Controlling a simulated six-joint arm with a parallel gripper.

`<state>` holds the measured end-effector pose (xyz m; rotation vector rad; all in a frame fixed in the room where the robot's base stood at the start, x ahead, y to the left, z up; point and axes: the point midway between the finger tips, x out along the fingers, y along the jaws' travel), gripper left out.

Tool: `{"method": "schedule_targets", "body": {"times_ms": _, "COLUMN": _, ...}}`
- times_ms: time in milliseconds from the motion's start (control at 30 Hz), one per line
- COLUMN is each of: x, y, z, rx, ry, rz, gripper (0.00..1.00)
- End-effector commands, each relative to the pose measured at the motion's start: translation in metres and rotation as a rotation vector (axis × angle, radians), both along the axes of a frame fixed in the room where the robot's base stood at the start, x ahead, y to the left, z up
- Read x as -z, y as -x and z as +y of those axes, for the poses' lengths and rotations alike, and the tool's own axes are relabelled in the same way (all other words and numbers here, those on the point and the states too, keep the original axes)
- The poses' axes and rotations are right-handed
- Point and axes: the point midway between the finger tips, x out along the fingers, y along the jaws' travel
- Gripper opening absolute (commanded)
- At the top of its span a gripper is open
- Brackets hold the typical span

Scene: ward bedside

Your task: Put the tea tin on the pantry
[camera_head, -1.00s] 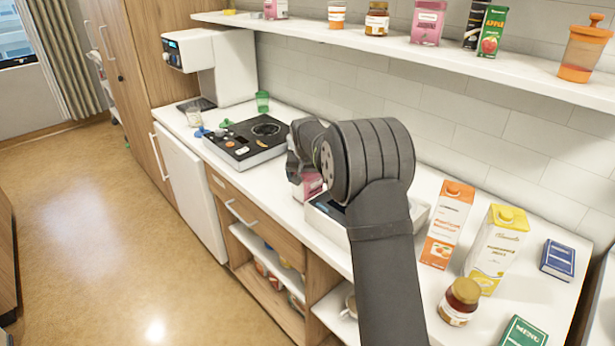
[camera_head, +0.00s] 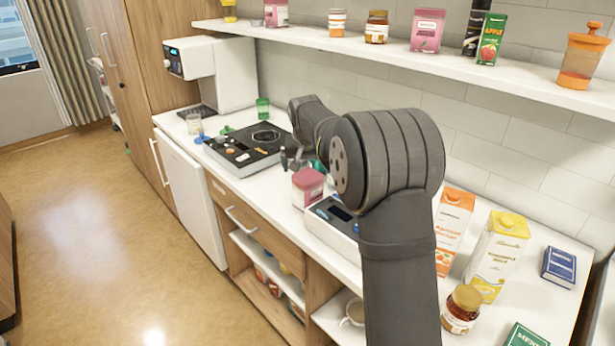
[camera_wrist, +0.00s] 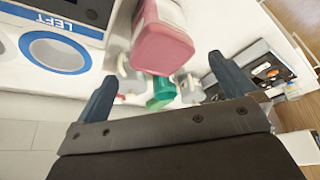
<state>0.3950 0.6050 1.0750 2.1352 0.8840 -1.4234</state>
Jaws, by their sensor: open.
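A pink tin with a white label (camera_head: 308,187), which looks like the tea tin, stands upright on the white counter. It shows large at the top of the wrist view (camera_wrist: 163,45). My gripper (camera_wrist: 162,68) is open, its two dark fingers apart with nothing held between them. The tin lies beyond the fingertips in the wrist view. In the head view my gripper is beside the tin on its far side, partly hidden by my arm. Similar pink tins stand on the wall shelf (camera_head: 480,70). I cannot tell which surface is the pantry.
A white device with a dark screen (camera_head: 335,222) sits right beside the tin. A black hob-like unit (camera_head: 245,158) is to the left. A green item (camera_wrist: 161,92) and grey pieces lie near the fingers. Cartons (camera_head: 497,257) and a jar (camera_head: 461,308) stand at right.

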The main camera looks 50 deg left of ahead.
Motion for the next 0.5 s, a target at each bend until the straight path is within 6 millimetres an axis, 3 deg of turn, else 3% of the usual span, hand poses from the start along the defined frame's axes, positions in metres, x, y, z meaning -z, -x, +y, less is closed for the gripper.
{"method": "schedule_targets", "body": {"times_ms": 200, "x": -0.022, "y": 0.007, "z": -0.006, "rx": 0.0, "ry": 0.0, "rz": 0.0, "gripper": 1.0}}
{"method": "schedule_targets", "body": {"times_ms": 500, "x": -0.025, "y": 0.007, "z": -0.007, "rx": 0.0, "ry": 0.0, "rz": 0.0, "gripper": 1.0}}
